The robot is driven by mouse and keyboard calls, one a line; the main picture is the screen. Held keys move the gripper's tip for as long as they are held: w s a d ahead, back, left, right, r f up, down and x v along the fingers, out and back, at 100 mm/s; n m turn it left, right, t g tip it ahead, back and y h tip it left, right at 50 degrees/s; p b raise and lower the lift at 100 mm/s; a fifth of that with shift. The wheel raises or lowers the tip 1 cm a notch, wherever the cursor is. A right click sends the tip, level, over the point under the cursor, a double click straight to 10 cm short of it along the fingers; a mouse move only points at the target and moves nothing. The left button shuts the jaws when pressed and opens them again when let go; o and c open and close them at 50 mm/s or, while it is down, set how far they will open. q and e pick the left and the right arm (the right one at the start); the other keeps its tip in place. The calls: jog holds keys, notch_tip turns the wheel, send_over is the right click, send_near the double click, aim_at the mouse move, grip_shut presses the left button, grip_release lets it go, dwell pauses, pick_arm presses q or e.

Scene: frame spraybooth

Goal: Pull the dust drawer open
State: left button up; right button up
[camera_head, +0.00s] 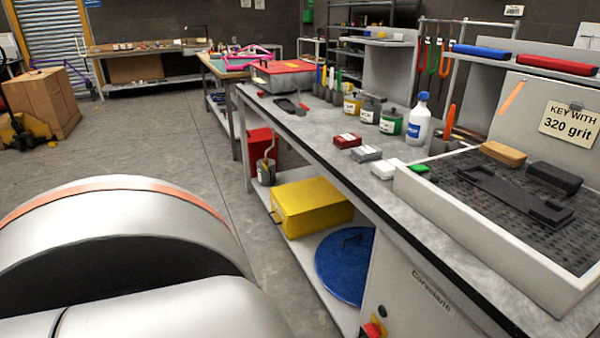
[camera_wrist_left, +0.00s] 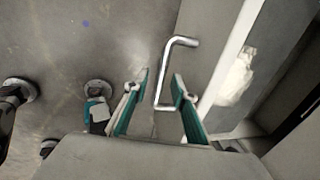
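In the left wrist view, a bright metal bar handle (camera_wrist_left: 163,75) stands out from a plain grey panel (camera_wrist_left: 207,50), likely the dust drawer's front. My left gripper (camera_wrist_left: 160,76) is open, with teal-lined fingers. One finger shows on each side of the handle's long bar, with gaps visible between bar and fingers. I cannot tell how deep the bar sits between them. No drawer gap is clear. In the head view, the grey sanding bench cabinet (camera_head: 405,290) stands at the lower right, but I see no drawer handle there. My right gripper is in neither view.
A black perforated sanding bed (camera_head: 480,200) tops the bench. A yellow box (camera_head: 312,207) and a blue round lid (camera_head: 340,270) lie on the low shelf beside the cabinet. A white post (camera_wrist_left: 228,65) edges the panel. Open floor (camera_head: 140,130) lies left of the bench.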

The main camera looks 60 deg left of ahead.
pick_arm(q)
notch_tip(320, 180, up, 12)
jog(key=s, duration=0.2)
jog(key=shift+s, duration=0.15)
dwell(0.5)
jog(key=shift+f, duration=0.15)
dwell(0.3)
